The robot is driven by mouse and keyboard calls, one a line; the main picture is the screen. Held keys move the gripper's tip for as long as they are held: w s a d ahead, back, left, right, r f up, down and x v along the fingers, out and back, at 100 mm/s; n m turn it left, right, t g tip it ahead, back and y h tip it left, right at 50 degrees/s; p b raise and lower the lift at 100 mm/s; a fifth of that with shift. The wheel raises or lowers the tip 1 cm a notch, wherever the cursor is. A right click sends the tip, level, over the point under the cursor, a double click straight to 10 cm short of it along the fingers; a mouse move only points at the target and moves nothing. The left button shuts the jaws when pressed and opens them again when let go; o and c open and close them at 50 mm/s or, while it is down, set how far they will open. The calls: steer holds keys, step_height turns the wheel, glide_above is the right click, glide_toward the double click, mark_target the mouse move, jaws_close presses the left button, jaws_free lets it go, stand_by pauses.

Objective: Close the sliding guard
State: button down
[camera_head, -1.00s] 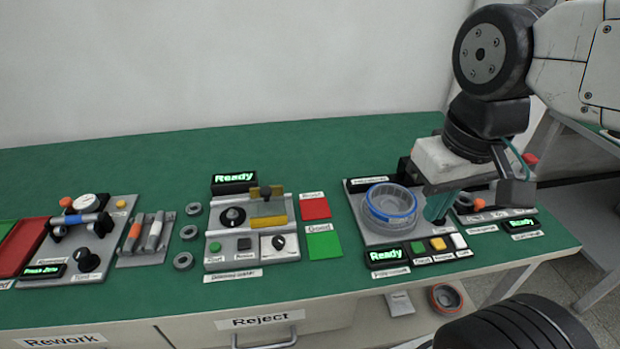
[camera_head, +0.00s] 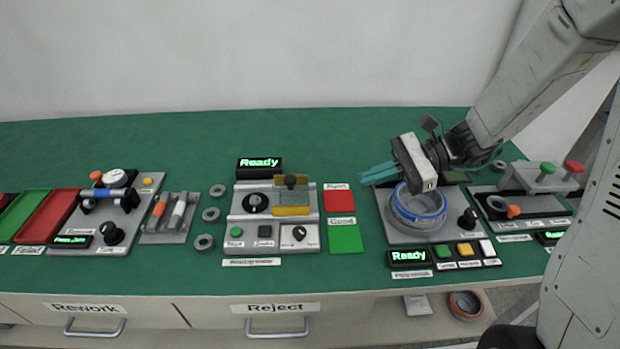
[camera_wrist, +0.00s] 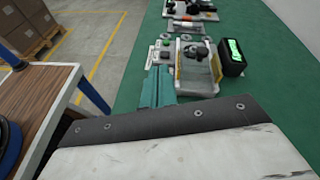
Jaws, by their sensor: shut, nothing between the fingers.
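The sliding guard is a clear panel with yellow parts (camera_head: 291,211) on the grey middle station (camera_head: 240,220). It stands right of a black round fixture (camera_head: 255,203), not over it. A dark knob with a yellowish plate (camera_head: 290,184) is at its back. My gripper (camera_head: 364,177) has teal fingers that are together and empty. It points left above the green table, right of the guard and apart from it. In the wrist view, my fingers (camera_wrist: 158,72) point towards the station, where the yellow-edged guard (camera_wrist: 179,62) shows ahead.
A "Ready" display (camera_head: 259,168) stands behind the station. A round coil fixture (camera_head: 417,212) sits below my wrist. Grey rings (camera_head: 210,214) lie left of the station.

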steer(key=w+d+f+m+t+y, duration=0.2)
steer(key=w+f+m+t, duration=0.2)
steer(key=w+f+m, duration=0.15)
glide_toward(291, 189)
steer(key=a, duration=0.1)
steer(key=w+a+r, duration=0.1)
steer(key=a, duration=0.3)
steer(key=shift+w+a+r, duration=0.15)
steer(key=shift+w+r, duration=0.2)
steer(key=shift+w, duration=0.05)
